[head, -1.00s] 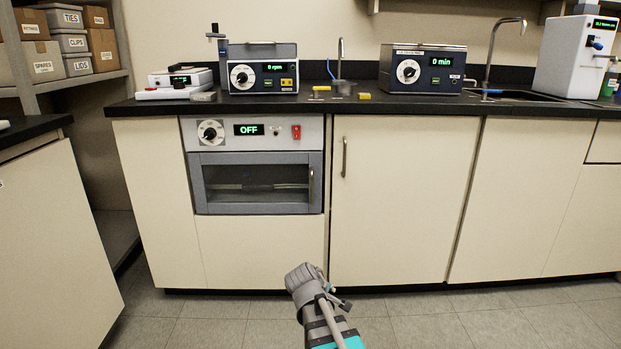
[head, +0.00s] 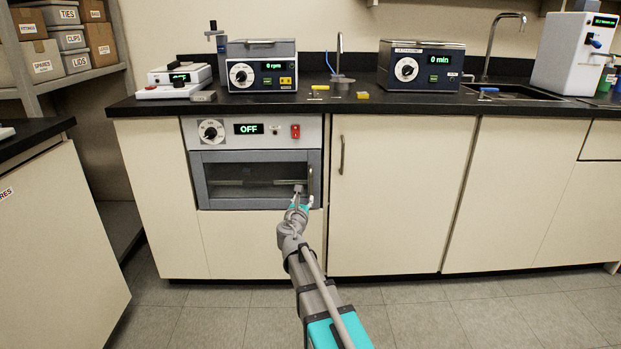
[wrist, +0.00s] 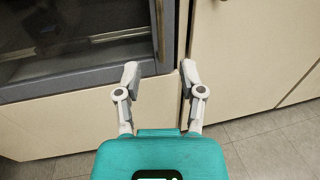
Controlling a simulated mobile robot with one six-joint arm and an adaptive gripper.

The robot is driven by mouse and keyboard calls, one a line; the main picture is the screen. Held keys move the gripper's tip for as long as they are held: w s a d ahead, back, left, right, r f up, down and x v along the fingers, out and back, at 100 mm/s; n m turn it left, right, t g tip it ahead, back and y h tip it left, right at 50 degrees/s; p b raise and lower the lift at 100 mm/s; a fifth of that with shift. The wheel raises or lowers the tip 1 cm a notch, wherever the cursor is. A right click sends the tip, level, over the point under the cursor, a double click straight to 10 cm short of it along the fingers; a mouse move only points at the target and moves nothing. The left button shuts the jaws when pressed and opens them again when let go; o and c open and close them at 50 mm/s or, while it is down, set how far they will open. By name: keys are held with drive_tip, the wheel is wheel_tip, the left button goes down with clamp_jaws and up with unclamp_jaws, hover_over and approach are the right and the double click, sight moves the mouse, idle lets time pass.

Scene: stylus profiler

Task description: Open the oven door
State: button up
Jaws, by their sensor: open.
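The oven (head: 220,150) is built into the cabinet under the counter, with a display reading OFF. Its grey-framed glass door (head: 240,174) is closed. A vertical bar handle (head: 311,183) is on the door's right side. In the wrist view the handle (wrist: 158,28) stands ahead of my gripper, its lower end just beyond the gap between the fingers. My gripper (head: 303,193) is open and empty, in front of the door's lower right part. In the wrist view the two fingers (wrist: 160,72) are spread apart, and I cannot see either touching the handle.
A cabinet door with its own handle (head: 341,155) is right of the oven. The counter (head: 375,103) above carries several instruments. Another bench (head: 55,225) stands at the left. The floor (head: 230,315) in front is clear around my arm.

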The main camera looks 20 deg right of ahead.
sight(310, 181)
drive_tip(key=shift+w, duration=0.1)
idle(0.3)
drive_tip(key=x, duration=1.3)
drive_tip(key=shift+w+d, duration=0.25)
drive_tip(key=shift+d, duration=0.05)
clamp_jaws()
